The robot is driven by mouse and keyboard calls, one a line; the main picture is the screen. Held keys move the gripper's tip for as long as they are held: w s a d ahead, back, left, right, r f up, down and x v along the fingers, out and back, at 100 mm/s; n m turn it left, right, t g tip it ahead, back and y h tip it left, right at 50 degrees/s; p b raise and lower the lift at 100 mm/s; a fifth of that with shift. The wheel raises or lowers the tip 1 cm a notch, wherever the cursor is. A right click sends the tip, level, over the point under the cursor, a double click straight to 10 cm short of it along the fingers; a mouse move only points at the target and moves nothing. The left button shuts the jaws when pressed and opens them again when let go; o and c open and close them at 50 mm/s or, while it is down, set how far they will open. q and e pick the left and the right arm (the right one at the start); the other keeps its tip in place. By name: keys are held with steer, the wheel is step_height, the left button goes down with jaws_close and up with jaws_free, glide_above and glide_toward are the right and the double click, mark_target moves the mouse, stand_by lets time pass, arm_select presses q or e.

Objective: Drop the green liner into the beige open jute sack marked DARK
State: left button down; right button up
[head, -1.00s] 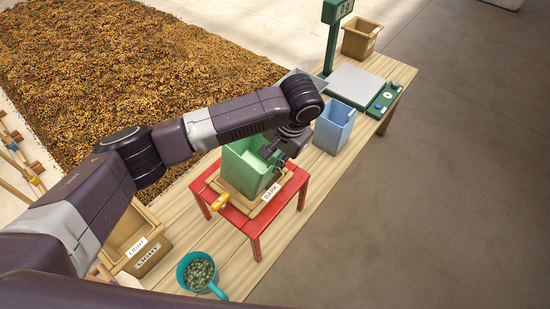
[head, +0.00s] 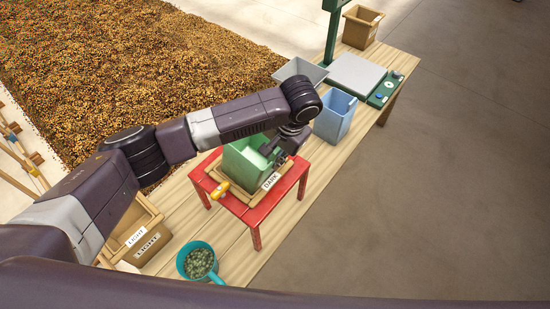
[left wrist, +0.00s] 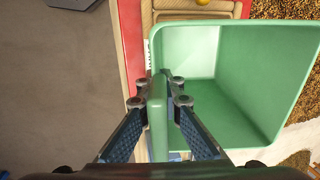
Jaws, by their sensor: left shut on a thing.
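The green liner (head: 243,168) is an open, square-mouthed box over the red stool (head: 255,218). My left gripper (head: 282,158) is shut on one wall of the liner at its rim. In the left wrist view my left gripper (left wrist: 160,95) has a finger on each side of the wall of the liner (left wrist: 228,108), which looks empty. A beige, wood-coloured frame with a DARK label (head: 271,181) is on the stool around the liner's lower part. The liner hides the middle of this frame, so I cannot tell how deep the liner sits. My right gripper is not in view.
An orange-yellow piece (head: 221,189) is at the frame's left side. A blue bin (head: 334,121), a grey tray (head: 299,70) and a scale (head: 355,76) stand behind on the bench. A teal scoop (head: 184,262) and a LIGHT box (head: 150,248) are in front.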

arm_select(q)
steer(key=b, duration=0.2)
glide_above(275, 182)
steer(key=shift+s+d+x, duration=0.1)
steer(key=shift+d+x, duration=0.1)
steer(key=shift+x, duration=0.8)
steer(key=shift+s+d+x, duration=0.1)
steer(key=shift+d+x, duration=0.1)
steer(key=shift+x, duration=0.8)
steer(key=c, duration=2)
jaws_free()
steer(key=shift+p, duration=0.3)
steer(key=shift+c, duration=0.2)
steer(key=v, duration=1.2)
steer(key=shift+s, duration=0.1)
